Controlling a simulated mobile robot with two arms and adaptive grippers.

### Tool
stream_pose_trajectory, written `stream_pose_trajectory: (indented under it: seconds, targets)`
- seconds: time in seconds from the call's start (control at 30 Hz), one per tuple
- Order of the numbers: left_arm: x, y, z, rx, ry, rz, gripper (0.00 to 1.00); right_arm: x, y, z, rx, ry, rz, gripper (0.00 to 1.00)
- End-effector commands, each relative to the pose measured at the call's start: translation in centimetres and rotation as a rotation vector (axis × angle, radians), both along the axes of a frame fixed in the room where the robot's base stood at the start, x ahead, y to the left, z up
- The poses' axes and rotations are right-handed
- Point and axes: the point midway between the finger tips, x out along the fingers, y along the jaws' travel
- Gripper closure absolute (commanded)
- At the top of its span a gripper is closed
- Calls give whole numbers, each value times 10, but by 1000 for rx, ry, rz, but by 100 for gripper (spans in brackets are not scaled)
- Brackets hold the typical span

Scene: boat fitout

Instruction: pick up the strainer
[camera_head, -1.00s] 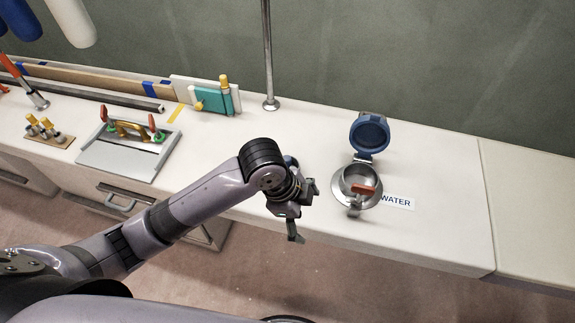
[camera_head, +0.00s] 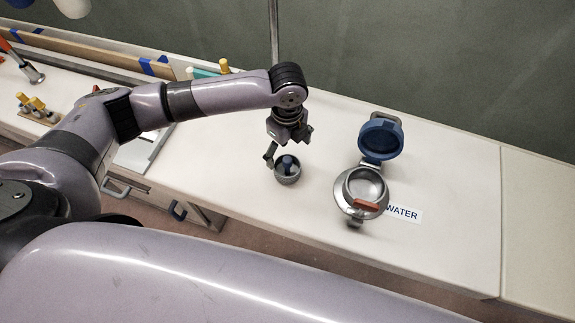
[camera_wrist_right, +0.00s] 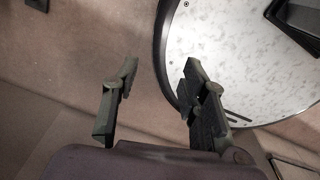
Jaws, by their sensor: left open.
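The strainer (camera_head: 288,179) looks like a small grey cup with a blue knob in its middle. It stands upright on the white counter (camera_head: 440,170) in the head view, left of the water filler. My left gripper (camera_head: 283,146) is open just above and behind it, pointing down. One finger hangs by the cup's left rim; whether it touches I cannot tell. The other finger is partly hidden. My right gripper (camera_wrist_right: 160,76) is open and empty in the right wrist view, away from the counter.
A pole (camera_head: 274,40) stands behind my left arm. The counter's right side is clear.

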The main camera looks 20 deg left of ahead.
Motion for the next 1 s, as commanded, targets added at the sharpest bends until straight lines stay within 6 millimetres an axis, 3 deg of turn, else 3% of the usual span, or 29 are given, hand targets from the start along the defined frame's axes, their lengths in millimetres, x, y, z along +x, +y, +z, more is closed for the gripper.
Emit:
stream_pose_trajectory:
  seconds: [0.1, 0.2, 0.4, 0.73, 1.0]
  targets:
    - [-1, 0, -25, 1, 3, 2, 15, -1, 0, 4, 1, 0, 0, 60]
    - [0, 0, -41, 0, 2, 1, 15, 14, 1, 6, 2, -20, 1, 60]
    - [0, -1, -54, -1, -2, 0, 15, 43, 4, 9, 7, -67, 1, 60]
    - [1, 1, -97, 0, 0, 1, 15, 26, 3, 18, 6, -40, 1, 60]
    - [1, 1, -106, 0, -1, 0, 15, 19, 2, 18, 4, -29, 1, 60]
